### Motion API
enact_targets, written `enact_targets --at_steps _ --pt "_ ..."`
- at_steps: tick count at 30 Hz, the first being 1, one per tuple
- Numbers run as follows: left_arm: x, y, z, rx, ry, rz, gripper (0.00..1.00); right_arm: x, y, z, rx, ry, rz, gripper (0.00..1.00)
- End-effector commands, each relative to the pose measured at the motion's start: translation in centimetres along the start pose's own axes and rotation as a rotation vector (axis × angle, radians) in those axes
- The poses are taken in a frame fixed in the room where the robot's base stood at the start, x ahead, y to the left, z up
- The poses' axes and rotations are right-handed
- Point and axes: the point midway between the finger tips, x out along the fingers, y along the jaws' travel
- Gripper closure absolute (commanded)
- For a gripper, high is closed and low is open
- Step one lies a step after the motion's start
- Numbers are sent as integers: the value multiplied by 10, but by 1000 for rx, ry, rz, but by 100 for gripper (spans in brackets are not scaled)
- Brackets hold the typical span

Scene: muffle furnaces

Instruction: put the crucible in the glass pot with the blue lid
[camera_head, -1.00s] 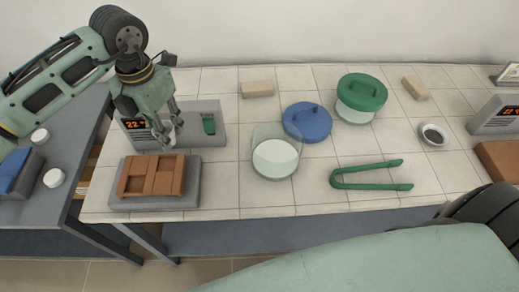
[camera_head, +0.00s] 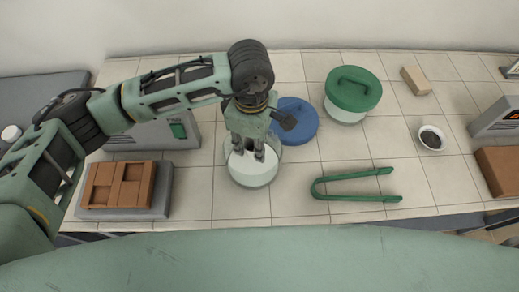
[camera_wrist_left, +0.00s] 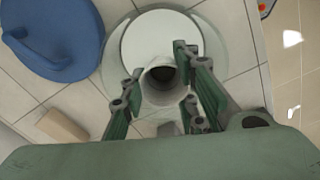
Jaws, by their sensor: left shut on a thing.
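My left gripper (camera_head: 247,154) is over the open glass pot (camera_head: 253,180), fingers pointing down. In the left wrist view the gripper (camera_wrist_left: 161,82) is shut on the crucible (camera_wrist_left: 160,92), a small whitish cup with a dark inside. The crucible is over the edge of the pot's white round floor (camera_wrist_left: 155,40) in that view; I cannot tell its height above it. In the head view the fingers mostly hide the crucible. The blue lid (camera_head: 300,122) lies on the bench just behind and right of the pot. My right gripper is not in view.
Green tongs (camera_head: 355,184) lie right of the pot. A pot with a green lid (camera_head: 353,90) stands behind, and a small bowl with dark contents (camera_head: 431,138) is farther right. A furnace (camera_head: 160,135) and a brown block on a grey slab (camera_head: 163,190) are at left.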

Motion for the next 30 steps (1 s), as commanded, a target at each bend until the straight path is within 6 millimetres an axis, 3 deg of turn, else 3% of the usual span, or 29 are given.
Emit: enact_targets --at_steps 5,15,26,27,30 --pt "19 0 0 -1 -1 0 94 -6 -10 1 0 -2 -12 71" --pt "56 0 0 -3 0 1 94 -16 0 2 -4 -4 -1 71" --pt "61 1 0 -2 0 3 94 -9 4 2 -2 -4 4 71" --pt "61 1 0 -2 0 2 71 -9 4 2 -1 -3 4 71" --pt "60 0 0 -2 0 2 62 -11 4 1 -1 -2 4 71"
